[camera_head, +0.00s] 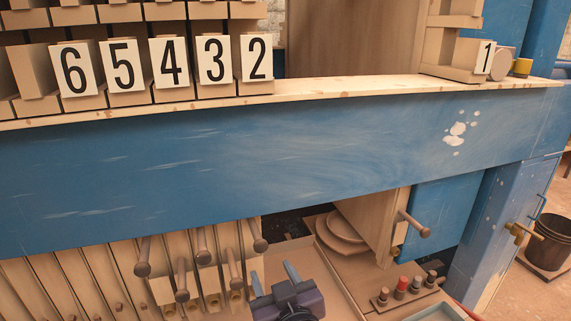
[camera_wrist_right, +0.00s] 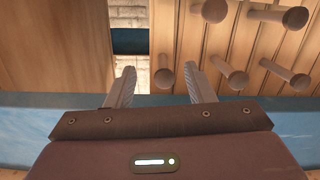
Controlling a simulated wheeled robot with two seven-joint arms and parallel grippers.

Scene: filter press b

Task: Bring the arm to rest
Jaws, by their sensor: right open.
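My right gripper (camera_head: 274,276) is at the bottom middle of the head view. Its two grey fingers stand apart with nothing between them. In the right wrist view the same gripper (camera_wrist_right: 159,70) shows its fingers spread, with a narrow gap of pale brick wall behind them. Round wooden handles (camera_wrist_right: 232,78) of the plates stand to the right of the fingers there, apart from them as far as I can tell. My left gripper is in neither view.
A blue beam (camera_head: 250,158) crosses the head view above the gripper. Wooden plates with handles (camera_head: 182,280) hang at the left. A plate with a handle (camera_head: 375,225) stands at the right, near small coloured knobs (camera_head: 401,288). Number cards (camera_head: 168,62) line the top.

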